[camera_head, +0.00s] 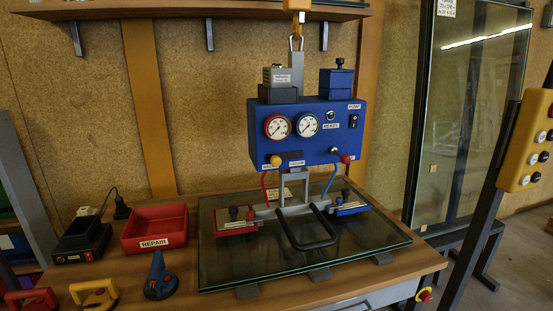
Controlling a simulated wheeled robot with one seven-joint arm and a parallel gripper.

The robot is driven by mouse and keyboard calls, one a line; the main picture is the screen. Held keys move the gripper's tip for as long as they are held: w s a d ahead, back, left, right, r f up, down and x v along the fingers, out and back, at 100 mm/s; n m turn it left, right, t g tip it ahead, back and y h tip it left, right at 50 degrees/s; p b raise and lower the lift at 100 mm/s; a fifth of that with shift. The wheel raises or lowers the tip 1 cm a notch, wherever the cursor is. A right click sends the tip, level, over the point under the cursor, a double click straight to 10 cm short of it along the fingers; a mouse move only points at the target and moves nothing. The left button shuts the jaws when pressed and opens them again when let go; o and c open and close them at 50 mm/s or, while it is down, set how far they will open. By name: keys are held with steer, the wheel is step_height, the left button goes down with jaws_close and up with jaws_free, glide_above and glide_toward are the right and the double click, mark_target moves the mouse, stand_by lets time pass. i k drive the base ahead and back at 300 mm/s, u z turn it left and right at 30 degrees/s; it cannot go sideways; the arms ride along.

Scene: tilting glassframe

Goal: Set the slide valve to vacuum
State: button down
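A blue vacuum lifter box (307,135) hangs over a glass pane (300,268) on the table. Its front has two round gauges, a READY lamp (330,115) and a PUMP switch (353,120). On its lower edge are a yellow knob (276,160), a silver knob (334,150) and a red knob (346,158). Small labels sit beside the yellow knob, too small to read surely. I cannot tell for certain which part is the slide valve or how it is set. My gripper is not in view.
A black handle (281,226) juts forward below the box, between red and blue pads on the glass. A red REPAIR bin (155,230), a dark blue suction cup (160,277) and yellow and red cups stand left. A yellow button panel (532,140) is at right.

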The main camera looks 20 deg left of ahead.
mark_target(275, 161)
steer(key=u, duration=3.55)
steer(key=k, duration=0.75)
steer(key=z, duration=1)
steer(key=i, duration=0.8)
steer(key=u, duration=0.05)
